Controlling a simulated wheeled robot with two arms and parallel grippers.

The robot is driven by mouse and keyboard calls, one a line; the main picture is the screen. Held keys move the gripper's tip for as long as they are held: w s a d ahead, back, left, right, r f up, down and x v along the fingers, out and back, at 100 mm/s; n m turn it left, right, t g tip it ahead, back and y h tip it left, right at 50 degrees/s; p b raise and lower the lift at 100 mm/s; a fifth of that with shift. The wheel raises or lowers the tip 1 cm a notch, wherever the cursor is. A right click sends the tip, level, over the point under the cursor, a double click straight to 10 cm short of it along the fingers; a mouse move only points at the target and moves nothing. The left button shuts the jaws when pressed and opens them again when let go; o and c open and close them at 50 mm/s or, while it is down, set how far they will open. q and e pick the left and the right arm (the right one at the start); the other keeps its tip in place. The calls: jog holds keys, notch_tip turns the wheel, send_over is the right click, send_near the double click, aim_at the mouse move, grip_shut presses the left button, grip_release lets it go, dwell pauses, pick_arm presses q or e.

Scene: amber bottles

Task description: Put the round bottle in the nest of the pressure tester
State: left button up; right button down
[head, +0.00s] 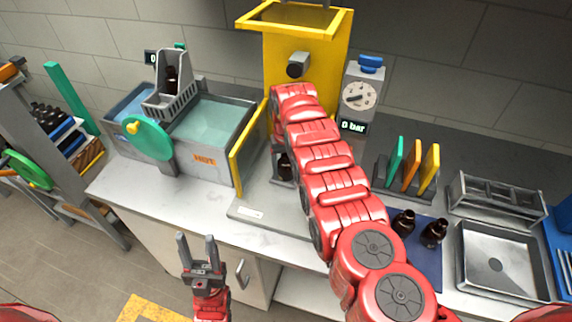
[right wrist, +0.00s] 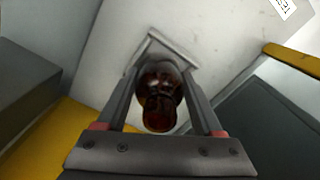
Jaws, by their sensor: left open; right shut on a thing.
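The pressure tester (head: 345,55) is a yellow frame with a grey gauge box reading 0 bar. My right arm reaches into it and hides much of its inside. In the right wrist view my right gripper (right wrist: 160,100) is shut on a dark brown round bottle (right wrist: 160,85). A grey square-edged nest (right wrist: 178,47) shows around the bottle's far side; I cannot tell if the bottle is seated. In the head view a bottle (head: 284,167) shows just left of my arm, low over the tester's base. My left gripper (head: 197,242) is open and empty in front of the counter.
A water bath marked HOT (head: 204,160) with a basket holding a bottle stands left of the tester. Two brown bottles (head: 403,223) (head: 433,234) stand on a blue mat at right. Upright coloured plates (head: 412,165), a wire rack and a metal tray (head: 500,286) are nearby.

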aim_at(286, 154)
jog(key=shift+f, duration=0.15)
jog(key=shift+c, duration=0.2)
grip_release()
jog(key=shift+r, duration=0.5)
notch_tip(286, 154, up, 7)
jog(key=shift+b, duration=0.9)
jog(key=shift+f, duration=0.1)
